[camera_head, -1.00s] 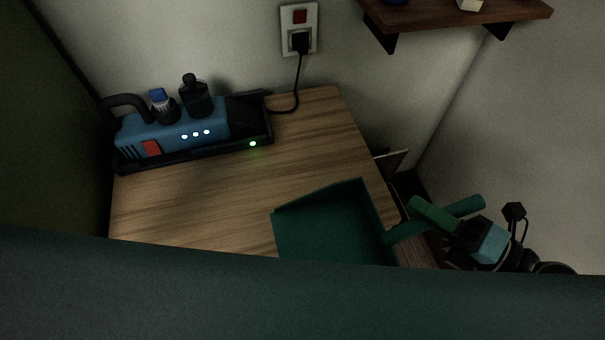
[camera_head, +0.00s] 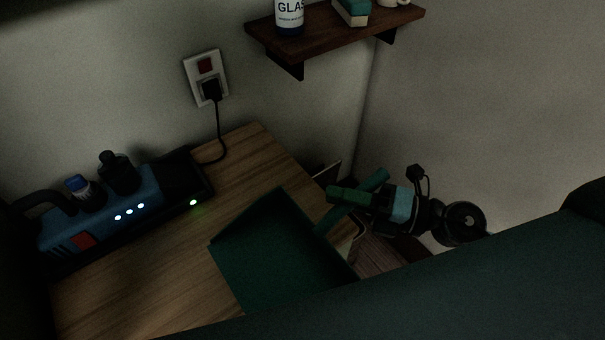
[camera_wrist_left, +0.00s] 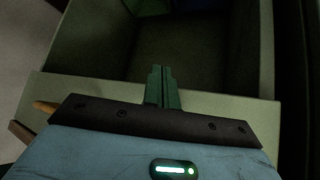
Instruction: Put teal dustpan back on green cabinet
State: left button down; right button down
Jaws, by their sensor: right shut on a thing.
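The teal dustpan (camera_head: 272,250) shows in the head view over the right part of the wooden top, its open pan facing up. I cannot tell whether it touches the wood. Its handle slants up to the right. My right gripper (camera_head: 352,196) is shut on this handle, beyond the top's right edge. My left gripper (camera_wrist_left: 162,85) shows in the left wrist view with its fingers together and nothing between them, over a pale greenish open box or drawer (camera_wrist_left: 90,45). I cannot tell whether this is part of the green cabinet. The dustpan's near edge is hidden in the head view.
A black cable runs to a wall socket (camera_head: 206,78). A wall shelf (camera_head: 335,38) holds a bottle and other items. Bare wood lies left of the dustpan.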

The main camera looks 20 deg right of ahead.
jog(key=shift+w+a+f, duration=0.1)
jog(key=shift+w+f, duration=0.65)
jog(key=shift+w, duration=1.3)
jog(key=shift+w+a+f, duration=0.1)
jog(key=shift+w+f, duration=0.7)
jog(key=shift+w, duration=1.2)
jog(key=shift+w+a+f, duration=0.1)
jog(key=shift+w+f, duration=0.65)
jog(key=shift+w, duration=1.3)
jog(key=shift+f+b, duration=0.2)
jog(key=shift+b, duration=0.1)
jog(key=c, duration=1.2)
grip_release()
jog(key=shift+c, duration=0.2)
jog(key=shift+r, duration=0.1)
